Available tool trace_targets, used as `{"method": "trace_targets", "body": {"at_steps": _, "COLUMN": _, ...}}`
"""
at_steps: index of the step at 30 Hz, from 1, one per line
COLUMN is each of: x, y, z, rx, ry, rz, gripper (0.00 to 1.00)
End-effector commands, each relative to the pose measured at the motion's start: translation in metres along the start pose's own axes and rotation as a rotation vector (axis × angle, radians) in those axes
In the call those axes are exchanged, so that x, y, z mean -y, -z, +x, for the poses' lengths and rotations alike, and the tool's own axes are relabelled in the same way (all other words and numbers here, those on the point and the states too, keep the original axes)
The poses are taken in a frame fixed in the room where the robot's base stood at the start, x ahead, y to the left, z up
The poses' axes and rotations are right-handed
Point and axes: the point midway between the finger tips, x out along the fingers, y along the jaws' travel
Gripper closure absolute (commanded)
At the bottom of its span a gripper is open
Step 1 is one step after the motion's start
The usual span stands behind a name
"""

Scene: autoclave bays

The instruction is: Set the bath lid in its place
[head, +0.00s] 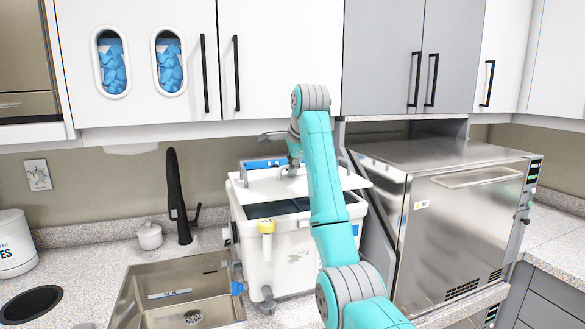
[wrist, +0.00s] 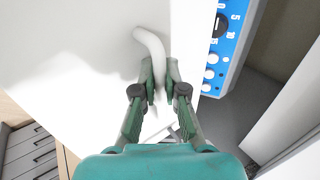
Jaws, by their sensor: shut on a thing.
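The white bath (head: 285,255) stands on the counter between the sink and the steel autoclave. Its dark opening shows along the front. The flat white lid (head: 262,190) is over the back part of the bath, leaving the front uncovered; I cannot tell whether it touches the rim. In the wrist view the lid (wrist: 70,55) fills much of the left, with its curved white handle (wrist: 152,43) between my fingers. My gripper (wrist: 160,82) is shut on this handle. In the head view my gripper (head: 293,165) is partly hidden by my arm, which also covers part of the bath.
A blue control panel (head: 262,163) is behind the lid and shows in the wrist view (wrist: 225,40). The steel autoclave (head: 455,225) stands close on the right. A black tap (head: 177,200) and sink (head: 180,300) are on the left. Wall cupboards (head: 275,60) hang above.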

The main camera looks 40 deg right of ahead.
Motion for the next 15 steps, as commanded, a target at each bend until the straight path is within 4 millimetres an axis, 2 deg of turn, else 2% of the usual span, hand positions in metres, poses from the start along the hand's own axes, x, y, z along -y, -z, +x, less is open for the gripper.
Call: {"method": "trace_targets", "body": {"at_steps": 15, "x": -0.0027, "y": -0.0004, "z": 0.0037, "rx": 0.000, "ry": 0.002, "rz": 0.000, "gripper": 1.00}}
